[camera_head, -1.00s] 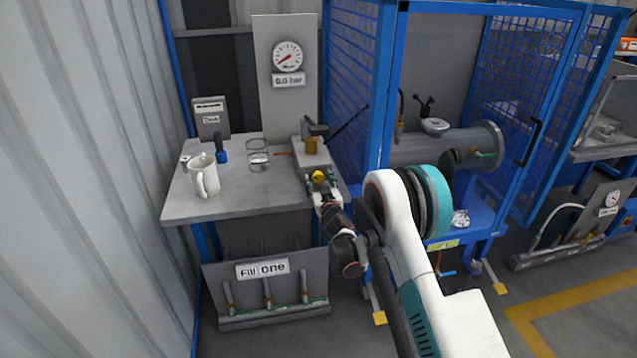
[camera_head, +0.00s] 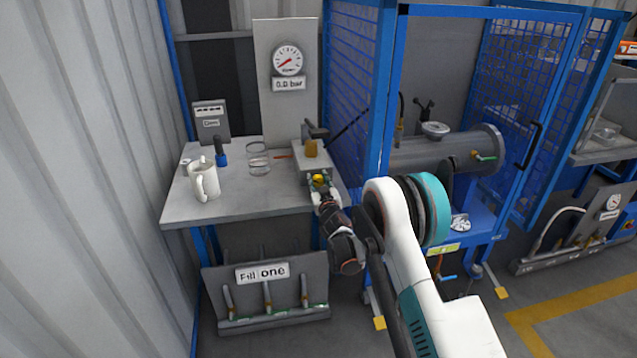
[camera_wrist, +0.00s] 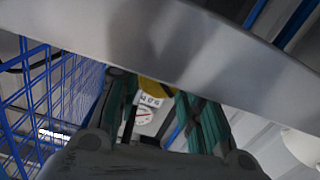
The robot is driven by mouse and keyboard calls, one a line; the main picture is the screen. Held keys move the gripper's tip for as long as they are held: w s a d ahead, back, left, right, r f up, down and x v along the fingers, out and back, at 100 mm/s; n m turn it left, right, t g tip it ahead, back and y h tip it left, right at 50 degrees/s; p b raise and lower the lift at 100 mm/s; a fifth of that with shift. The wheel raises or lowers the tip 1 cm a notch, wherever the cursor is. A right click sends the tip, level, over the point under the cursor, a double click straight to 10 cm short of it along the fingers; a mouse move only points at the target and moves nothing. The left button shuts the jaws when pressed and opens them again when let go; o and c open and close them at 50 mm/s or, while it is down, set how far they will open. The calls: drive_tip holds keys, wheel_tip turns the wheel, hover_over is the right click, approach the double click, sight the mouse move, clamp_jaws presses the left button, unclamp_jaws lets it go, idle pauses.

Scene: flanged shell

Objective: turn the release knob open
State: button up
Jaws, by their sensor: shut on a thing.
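The release knob is a small yellow knob (camera_head: 318,179) on the front of a grey block (camera_head: 313,158) at the right side of the bench. My gripper (camera_head: 319,182) is at the bench's front right edge, shut on the yellow knob. In the wrist view, part of the yellow knob (camera_wrist: 156,91) shows between my gripper's green-sided fingers (camera_wrist: 160,115). A broad grey surface crosses that view and hides much of the knob. Which way the knob is turned cannot be made out.
A gauge panel (camera_head: 288,60) reads 0.0 bar. A blue mesh cage (camera_head: 350,90) stands close to the right.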

drive_tip(key=shift+n, duration=1.4)
drive_tip(key=o, duration=1.1)
drive_tip(key=shift+c, duration=0.2)
drive_tip(key=v, duration=1.2)
